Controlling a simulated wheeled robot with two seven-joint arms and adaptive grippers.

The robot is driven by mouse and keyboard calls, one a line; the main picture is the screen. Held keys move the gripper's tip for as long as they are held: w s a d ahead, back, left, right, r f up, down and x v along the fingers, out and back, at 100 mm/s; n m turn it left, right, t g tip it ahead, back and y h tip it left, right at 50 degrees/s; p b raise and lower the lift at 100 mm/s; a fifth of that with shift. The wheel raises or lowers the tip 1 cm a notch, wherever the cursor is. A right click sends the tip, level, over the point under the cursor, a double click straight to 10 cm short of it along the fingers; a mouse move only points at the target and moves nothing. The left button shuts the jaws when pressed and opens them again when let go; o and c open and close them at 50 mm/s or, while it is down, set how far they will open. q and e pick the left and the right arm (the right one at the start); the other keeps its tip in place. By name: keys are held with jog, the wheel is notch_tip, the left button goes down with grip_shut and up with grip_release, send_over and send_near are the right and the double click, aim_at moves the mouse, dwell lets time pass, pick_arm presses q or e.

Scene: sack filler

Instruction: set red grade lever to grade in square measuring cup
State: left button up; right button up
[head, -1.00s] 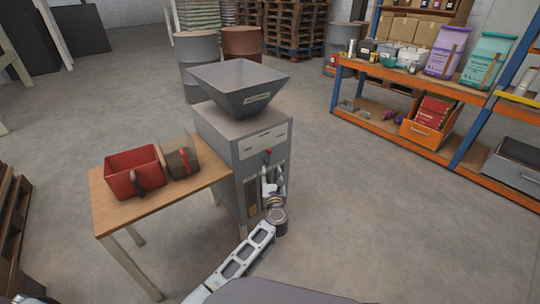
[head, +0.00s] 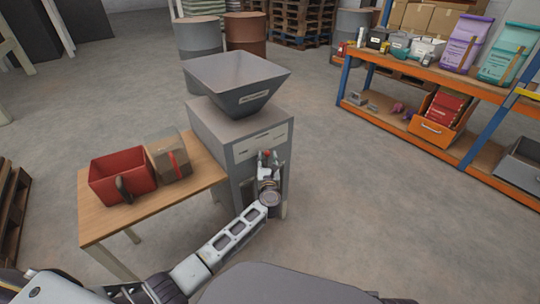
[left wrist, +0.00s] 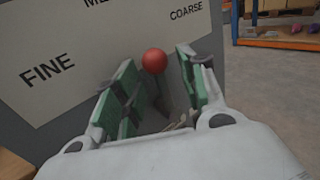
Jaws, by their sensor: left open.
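The red grade lever has a round red knob (left wrist: 153,61) on a dark stem; in the head view the knob (head: 267,153) shows small on the grey machine's front. My left gripper (head: 266,164) is open in front of it; in the left wrist view its green-padded fingers (left wrist: 158,84) stand on either side of the stem. The scale plate (left wrist: 110,50) reads FINE at left and COARSE at right, with a cut-off "ME" between. On the wooden table are a red square container (head: 122,174) with a dark handle and a brown-grey one (head: 168,158) with a red strip. Their contents are unclear. My right gripper is out of view.
The grey machine (head: 215,135) carries a hopper (head: 235,85). The wooden table (head: 150,212) adjoins its left side. An orange and blue shelf (head: 440,90) with bags and boxes stands at right. The floor between machine and shelf is clear.

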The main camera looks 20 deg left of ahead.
pick_arm(q)
jog(key=shift+w+a, duration=0.1)
jog(key=shift+w, duration=0.25)
grip_shut()
